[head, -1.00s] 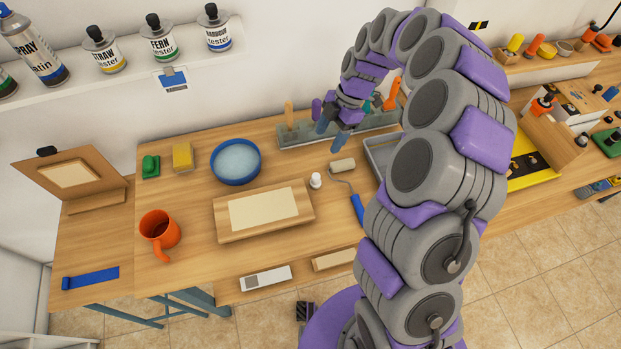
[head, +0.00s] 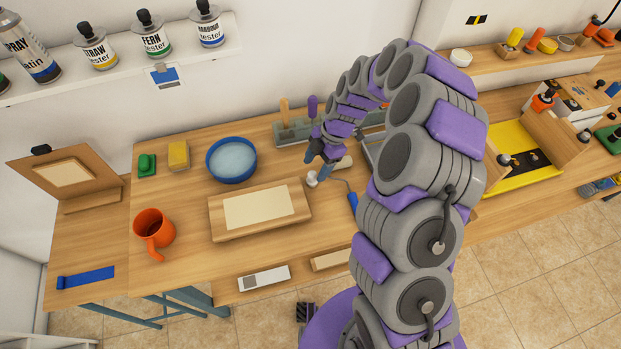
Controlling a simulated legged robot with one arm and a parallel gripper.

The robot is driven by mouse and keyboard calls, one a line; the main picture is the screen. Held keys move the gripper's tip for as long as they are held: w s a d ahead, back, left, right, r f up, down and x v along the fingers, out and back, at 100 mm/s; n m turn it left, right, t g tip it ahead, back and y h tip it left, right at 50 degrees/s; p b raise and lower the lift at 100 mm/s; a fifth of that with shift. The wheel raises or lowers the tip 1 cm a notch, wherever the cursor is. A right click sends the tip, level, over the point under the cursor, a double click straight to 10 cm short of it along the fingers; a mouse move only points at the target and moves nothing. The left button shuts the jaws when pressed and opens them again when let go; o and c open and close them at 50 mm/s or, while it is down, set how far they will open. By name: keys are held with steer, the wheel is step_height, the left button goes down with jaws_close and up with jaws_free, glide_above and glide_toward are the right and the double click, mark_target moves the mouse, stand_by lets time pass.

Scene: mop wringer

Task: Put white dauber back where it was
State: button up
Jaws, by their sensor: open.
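The small white dauber (head: 312,180) stands on the wooden workbench, just right of the board with the cream sheet. My gripper (head: 318,168) is open, pointing down directly above and slightly behind the dauber. Its fingers partly overlap the dauber in the head view, and I cannot tell whether they touch it. A grey-green tool rack (head: 290,134) stands at the back of the bench, holding a wooden-handled tool (head: 284,110) and a purple-handled one (head: 312,106). The right part of the rack is hidden behind my arm.
A paint roller with a blue handle (head: 352,201) lies close to the right of the dauber. The board (head: 229,232), blue bowl (head: 231,145), yellow sponge (head: 178,154), green block (head: 147,164) and orange mug (head: 151,229) are further left. A grey tray is mostly hidden by my arm.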

mark_target(315, 172)
steer(key=shift+s+d+f, duration=0.2)
steer(key=shift+s+f, duration=0.05)
steer(key=shift+f, duration=0.3)
steer(key=shift+s+d+f, duration=0.15)
steer(key=shift+s+f, duration=0.1)
steer(key=shift+f, duration=0.25)
steer(key=shift+s+a+f+b, duration=0.2)
steer(key=shift+a+f+b, duration=0.2)
steer(key=shift+a+f, duration=0.8)
steer(key=shift+a, duration=0.2)
steer(key=shift+d, duration=0.45)
steer(key=c, duration=0.6)
steer(key=shift+a, duration=0.1)
jaws_close()
